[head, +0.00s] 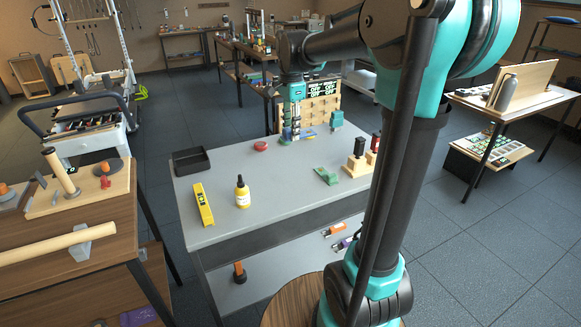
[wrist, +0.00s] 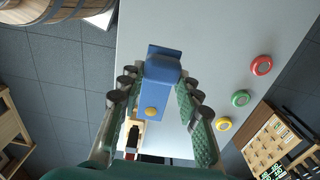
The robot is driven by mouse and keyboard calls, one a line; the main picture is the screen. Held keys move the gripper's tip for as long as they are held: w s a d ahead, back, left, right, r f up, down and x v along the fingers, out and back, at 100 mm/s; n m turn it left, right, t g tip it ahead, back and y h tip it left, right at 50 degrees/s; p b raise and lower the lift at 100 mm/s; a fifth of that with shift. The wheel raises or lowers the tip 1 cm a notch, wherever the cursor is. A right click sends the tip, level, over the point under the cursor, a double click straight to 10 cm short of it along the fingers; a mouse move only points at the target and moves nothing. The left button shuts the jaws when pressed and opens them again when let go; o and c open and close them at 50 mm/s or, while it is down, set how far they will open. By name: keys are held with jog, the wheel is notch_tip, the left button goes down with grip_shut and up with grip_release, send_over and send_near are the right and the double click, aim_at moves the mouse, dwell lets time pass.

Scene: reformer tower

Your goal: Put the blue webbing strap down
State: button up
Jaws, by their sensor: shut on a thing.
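The blue webbing strap (wrist: 163,70) shows in the wrist view as a folded blue piece between the fingers of my gripper (wrist: 158,105). The fingers, with green ribbed pads, are shut on it. A round yellow spot lies at its lower part. A grey tabletop (wrist: 210,50) shows beyond it. In the head view my gripper (head: 291,133) is at the far side of the grey table (head: 230,225). The strap is hard to make out there, and I cannot tell whether it touches the table.
The table holds a black tray (head: 191,162), a yellow level (head: 203,205), a yellow bottle (head: 242,193), a red disc (head: 260,145), a green piece (head: 327,176) and a wooden-based stamp (head: 357,160). A wooden rack (head: 322,105) stands behind. The table's front middle is clear.

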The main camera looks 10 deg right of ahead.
aim_at(291, 187)
notch_tip(291, 187, down, 20)
jog(key=shift+r, duration=0.15)
dwell(0.3)
jog(key=o, duration=1.1)
jog(key=shift+o, duration=0.2)
notch_tip(291, 187, up, 12)
jog(key=s+d+f+n+t, duration=0.2)
jog(key=s+f+n, duration=0.4)
jog(key=s, duration=0.4)
jog(key=s+d+f+n+t, duration=0.2)
jog(key=s+d+f+n, duration=0.3)
jog(key=s, duration=0.5)
jog(key=f+n, duration=0.2)
jog(key=n, duration=0.1)
jog(key=shift+s, duration=0.3)
jog(key=shift+r, duration=0.1)
